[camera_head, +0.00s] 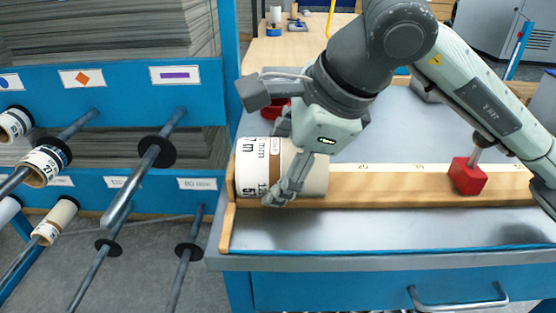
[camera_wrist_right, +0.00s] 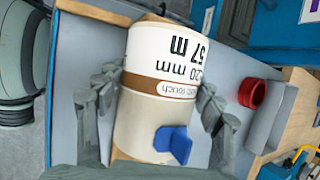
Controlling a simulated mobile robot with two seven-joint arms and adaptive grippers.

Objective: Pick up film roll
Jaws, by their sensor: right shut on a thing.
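A cream film roll (camera_head: 311,175) with a brown band and black print lies on its side at the left end of a wooden measuring rail (camera_head: 400,187) on the workbench. My right gripper (camera_head: 284,160) reaches down over the roll, with its fingers on either side. In the right wrist view the roll (camera_wrist_right: 160,85) sits between the two fingers of my right gripper (camera_wrist_right: 158,105), which is shut on it. A blue tab (camera_wrist_right: 173,145) shows at the roll's lower part. The roll seems to rest at the rail; any gap beneath it cannot be told. My left gripper is not in view.
A red block (camera_head: 467,176) stands on the rail at the right. A red ring (camera_wrist_right: 252,92) lies on the bench behind the roll. At the left, a blue rack (camera_head: 130,90) has several protruding rods, some bearing rolls. The grey bench top (camera_head: 400,235) in front is clear.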

